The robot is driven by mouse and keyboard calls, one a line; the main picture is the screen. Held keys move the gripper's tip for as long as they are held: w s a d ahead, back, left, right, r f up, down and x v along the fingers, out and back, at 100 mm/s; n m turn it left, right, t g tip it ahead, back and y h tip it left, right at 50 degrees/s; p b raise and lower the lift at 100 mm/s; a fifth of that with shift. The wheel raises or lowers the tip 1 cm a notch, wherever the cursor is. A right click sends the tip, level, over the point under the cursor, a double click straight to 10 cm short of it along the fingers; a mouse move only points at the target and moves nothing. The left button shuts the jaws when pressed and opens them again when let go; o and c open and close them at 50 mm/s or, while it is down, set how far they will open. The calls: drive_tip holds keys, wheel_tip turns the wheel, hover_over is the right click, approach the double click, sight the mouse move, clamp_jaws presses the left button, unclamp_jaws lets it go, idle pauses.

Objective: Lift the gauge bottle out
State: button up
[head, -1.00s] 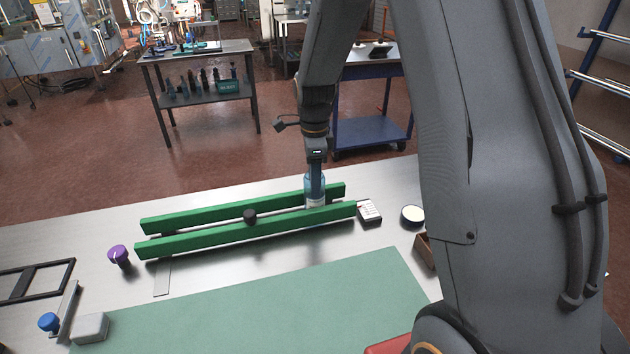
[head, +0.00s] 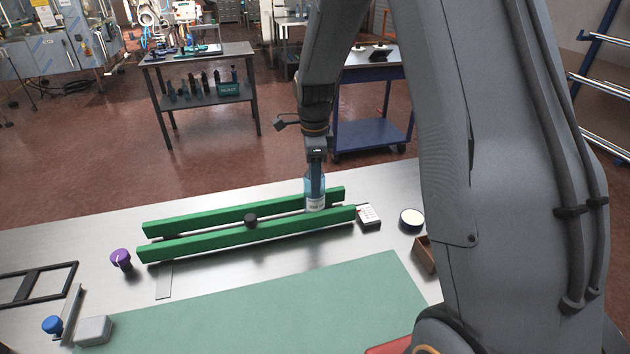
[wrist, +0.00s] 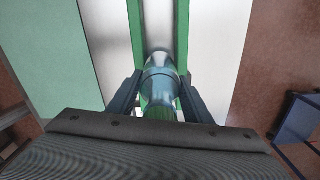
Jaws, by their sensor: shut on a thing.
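The gauge bottle (head: 315,202) is clear bluish with a pale label and stands upright between two long green rails (head: 190,243) near their right end. My gripper (head: 315,180) points down and is shut on the bottle from above. In the wrist view the bottle (wrist: 160,80) sits between the two dark fingers of my gripper (wrist: 160,92). The near rail hides the bottle's base in the head view, so I cannot tell whether it touches the table.
A black knob (head: 251,221) sits between the rails. A small white labelled box (head: 369,215) and a round white-topped tin (head: 411,219) are to the right. A purple-capped item (head: 121,259) stands left. A green mat (head: 250,305) lies in front, mostly bare.

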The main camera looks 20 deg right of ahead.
drive_tip(key=shift+r+p, duration=1.4)
drive_tip(key=shift+r, duration=7.05)
drive_tip(key=shift+c, duration=0.6)
